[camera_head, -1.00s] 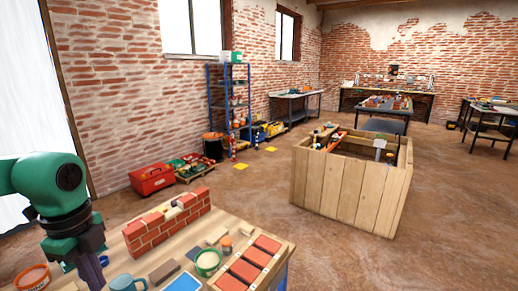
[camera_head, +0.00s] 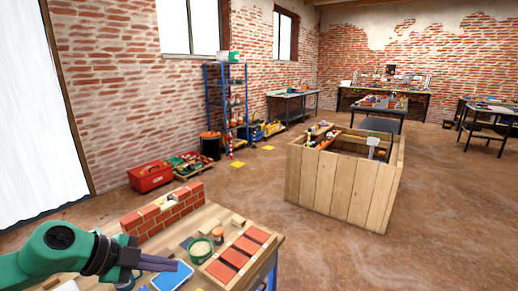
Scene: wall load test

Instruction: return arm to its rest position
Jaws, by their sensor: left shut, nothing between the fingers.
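My left arm is green and comes in from the lower left. Its dark gripper (camera_head: 172,265) points right, above the wooden workbench (camera_head: 228,216). Its fingers are together with nothing between them. A small red brick wall (camera_head: 160,214) stands on the bench behind the gripper. It has a gap in its top course with a pale block (camera_head: 168,203) in it. The gripper is apart from the wall, on its near side. It hides part of the bench and partly covers a cup at the lower edge. My right gripper is not in view.
On the bench lie a blue tray (camera_head: 173,275), an open tub (camera_head: 200,249), a small orange-lidded jar (camera_head: 218,236) and a holder of red bricks (camera_head: 241,254). A large wooden crate (camera_head: 340,187) stands beyond. A red toolbox (camera_head: 151,177) is on the floor. Open floor lies between.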

